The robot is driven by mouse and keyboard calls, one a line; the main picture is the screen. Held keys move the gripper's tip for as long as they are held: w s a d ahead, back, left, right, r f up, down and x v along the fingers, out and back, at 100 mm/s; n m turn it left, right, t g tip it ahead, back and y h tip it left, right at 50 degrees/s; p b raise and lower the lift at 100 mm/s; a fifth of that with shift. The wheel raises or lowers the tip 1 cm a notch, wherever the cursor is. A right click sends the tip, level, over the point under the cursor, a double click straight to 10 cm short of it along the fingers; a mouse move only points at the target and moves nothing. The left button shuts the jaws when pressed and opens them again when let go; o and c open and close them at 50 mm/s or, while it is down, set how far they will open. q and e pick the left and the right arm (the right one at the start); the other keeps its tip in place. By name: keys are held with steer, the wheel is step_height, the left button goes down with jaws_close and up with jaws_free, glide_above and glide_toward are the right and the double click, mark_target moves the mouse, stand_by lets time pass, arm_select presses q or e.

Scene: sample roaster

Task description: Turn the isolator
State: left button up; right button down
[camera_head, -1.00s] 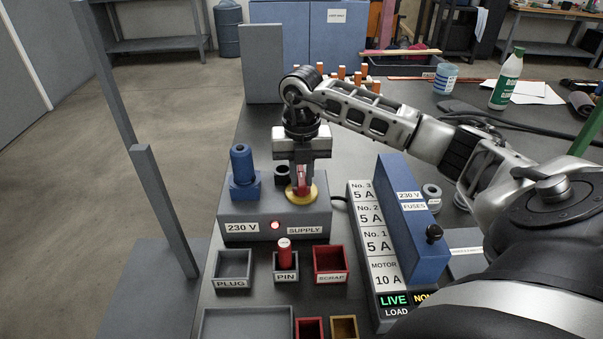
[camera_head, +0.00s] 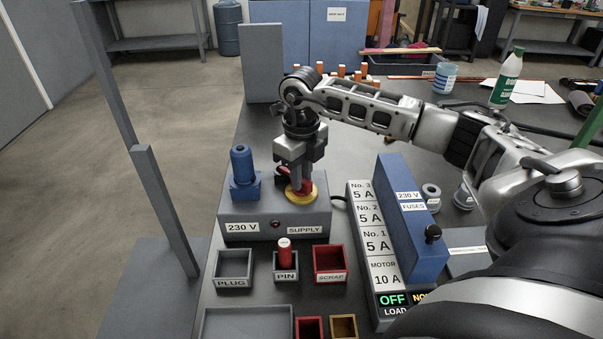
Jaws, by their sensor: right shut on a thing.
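The isolator is a red handle (camera_head: 304,184) on a yellow round plate (camera_head: 301,196), on top of the grey supply box (camera_head: 262,215). My right gripper (camera_head: 300,180) points down over it and is shut on the red handle, partly hiding it. The lamp (camera_head: 275,223) on the box front is dark. A display (camera_head: 392,299) on the fuse panel reads OFF in green. My left gripper is not in view.
A blue plug (camera_head: 242,170) stands on the supply box, left of the gripper. Bins marked PLUG (camera_head: 234,282), PIN (camera_head: 286,278) and SCRAP (camera_head: 331,277) sit in front. A blue fuse cover (camera_head: 412,225) stands to the right. A grey panel (camera_head: 262,62) rises behind.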

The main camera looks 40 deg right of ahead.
steer(key=n, duration=0.4)
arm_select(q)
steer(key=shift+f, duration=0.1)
arm_select(e)
steer(key=shift+r+n, duration=0.1)
steer(key=shift+n, duration=2)
steer(key=shift+w, duration=0.1)
steer(key=c, duration=1.3)
jaws_free()
arm_select(q)
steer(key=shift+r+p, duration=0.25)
steer(key=shift+p, duration=0.35)
arm_select(e)
step_height(320, 180, up, 16)
steer(key=shift+f, duration=0.1)
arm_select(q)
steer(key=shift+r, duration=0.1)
